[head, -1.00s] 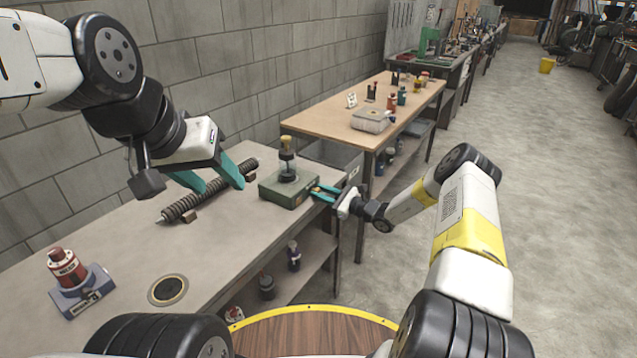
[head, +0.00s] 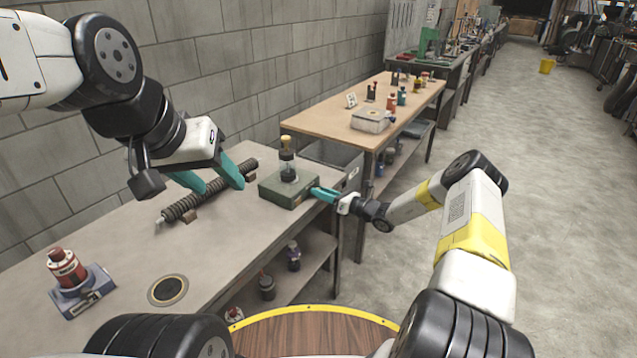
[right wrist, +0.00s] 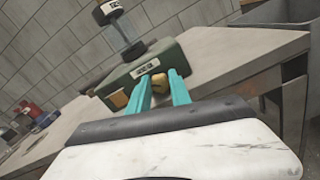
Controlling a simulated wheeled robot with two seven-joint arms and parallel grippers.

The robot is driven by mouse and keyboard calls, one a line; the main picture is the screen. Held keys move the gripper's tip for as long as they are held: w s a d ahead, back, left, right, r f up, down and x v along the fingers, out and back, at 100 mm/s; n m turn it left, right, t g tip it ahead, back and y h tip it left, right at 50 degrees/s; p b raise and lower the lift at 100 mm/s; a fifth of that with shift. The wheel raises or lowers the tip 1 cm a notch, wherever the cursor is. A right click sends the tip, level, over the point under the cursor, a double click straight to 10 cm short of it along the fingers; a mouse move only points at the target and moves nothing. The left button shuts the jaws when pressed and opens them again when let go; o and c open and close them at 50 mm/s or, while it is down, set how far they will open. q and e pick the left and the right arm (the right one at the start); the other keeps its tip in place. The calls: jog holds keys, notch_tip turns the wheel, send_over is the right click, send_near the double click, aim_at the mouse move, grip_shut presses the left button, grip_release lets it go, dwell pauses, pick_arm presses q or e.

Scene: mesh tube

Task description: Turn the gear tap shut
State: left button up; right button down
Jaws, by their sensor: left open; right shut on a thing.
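A dark green box (head: 289,190) stands on the near bench with a dark glass cylinder (head: 287,168) topped by a yellow cap on it. The box also shows in the right wrist view (right wrist: 150,70), with a small pale label. My right gripper (head: 322,194) is at the box's right side. In the right wrist view its teal fingers (right wrist: 160,88) are shut on a small brass-coloured piece, seemingly the gear tap (right wrist: 158,82), whose shape is mostly hidden. My left gripper (head: 215,184) is open and empty above the bench, by a ribbed dark rod.
The ribbed rod (head: 208,190) lies on small blocks left of the box. A red cylinder on a blue-grey base (head: 68,268) and a round black disc (head: 168,290) sit on the front left of the bench (head: 125,240). A second bench (head: 330,122) stands behind.

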jog(key=shift+m, duration=0.4)
jog(key=c, duration=1.2)
grip_release()
jog(key=shift+d, duration=0.1)
jog(key=shift+v, duration=3.9)
